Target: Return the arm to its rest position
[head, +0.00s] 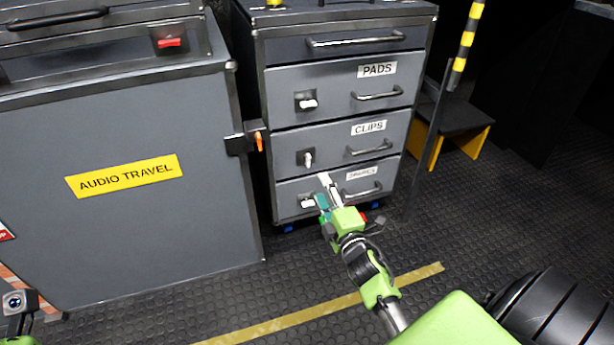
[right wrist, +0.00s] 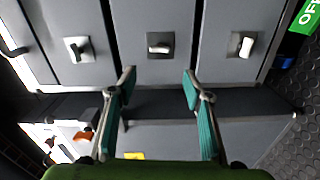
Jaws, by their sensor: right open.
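My right arm reaches out from the lower right of the head view. Its gripper (head: 323,190) is in front of the bottom drawer of the grey drawer cabinet (head: 333,82). In the right wrist view the two teal fingers of the right gripper (right wrist: 159,74) stand wide apart with nothing between them. The fingers point at the cabinet front, around the line of the middle latch (right wrist: 160,46) in that view; whether they touch anything I cannot tell. Of my left arm only a small piece shows at the lower left corner of the head view; its fingers are not visible.
The drawers PADS (head: 377,70), CLIPS (head: 369,127) and the bottom one are shut, each with a latch and bar handle. A grey AUDIO TRAVEL case (head: 125,220) stands at left. A yellow-sided step (head: 462,125) and striped pole (head: 466,40) stand right. Dark floor (head: 440,225) is open.

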